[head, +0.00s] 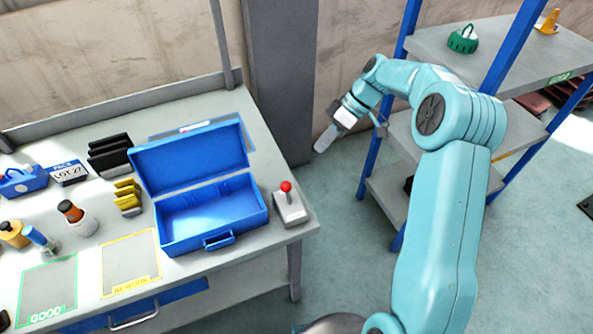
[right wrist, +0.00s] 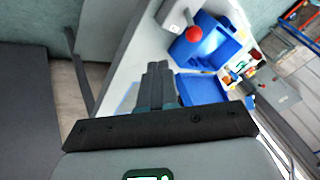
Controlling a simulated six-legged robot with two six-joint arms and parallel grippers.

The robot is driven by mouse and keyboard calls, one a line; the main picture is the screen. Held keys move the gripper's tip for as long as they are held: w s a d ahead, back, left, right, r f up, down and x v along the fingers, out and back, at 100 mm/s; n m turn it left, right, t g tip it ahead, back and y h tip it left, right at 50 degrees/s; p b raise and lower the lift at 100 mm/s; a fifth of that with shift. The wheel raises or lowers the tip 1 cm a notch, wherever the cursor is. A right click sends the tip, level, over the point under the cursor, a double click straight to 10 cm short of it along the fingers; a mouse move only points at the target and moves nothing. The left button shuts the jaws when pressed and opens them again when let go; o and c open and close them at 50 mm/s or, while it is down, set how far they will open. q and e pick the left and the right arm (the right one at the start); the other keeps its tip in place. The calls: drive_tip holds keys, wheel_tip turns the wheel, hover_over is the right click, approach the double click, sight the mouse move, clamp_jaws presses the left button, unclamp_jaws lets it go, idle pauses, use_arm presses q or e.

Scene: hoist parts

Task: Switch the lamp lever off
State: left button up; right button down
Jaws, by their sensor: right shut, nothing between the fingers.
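The lamp lever is a grey box (head: 291,209) with a short stick and a red ball knob (head: 286,186), at the right front corner of the workbench. Its stick looks close to upright; I cannot tell which way it is switched. In the right wrist view the red knob (right wrist: 194,34) and part of its box (right wrist: 176,13) show beyond the fingers. My right gripper (head: 325,138) is shut and empty, out in the air to the right of the bench, up and right of the lever and apart from it. Its fingers (right wrist: 158,84) also show shut in the right wrist view. My left gripper is not in view.
An open blue toolbox (head: 212,213) stands just left of the lever. Yellow and black parts, bottles and a blue caddy (head: 22,181) are further left on the bench (head: 85,228). A blue-post shelf (head: 500,55) stands at the right. Between bench and shelf is open floor.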

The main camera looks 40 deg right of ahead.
sight(288, 192)
drive_tip(key=a+f, duration=0.2)
drive_tip(key=a+f+p, duration=0.1)
drive_tip(key=a+f, duration=0.1)
drive_tip(key=a, duration=0.1)
drive_tip(key=a+f+p, duration=0.1)
drive_tip(key=a+f, duration=0.1)
drive_tip(key=shift+a, duration=0.5)
drive_tip(key=shift+a+f, duration=0.2)
drive_tip(key=shift+r, duration=0.1)
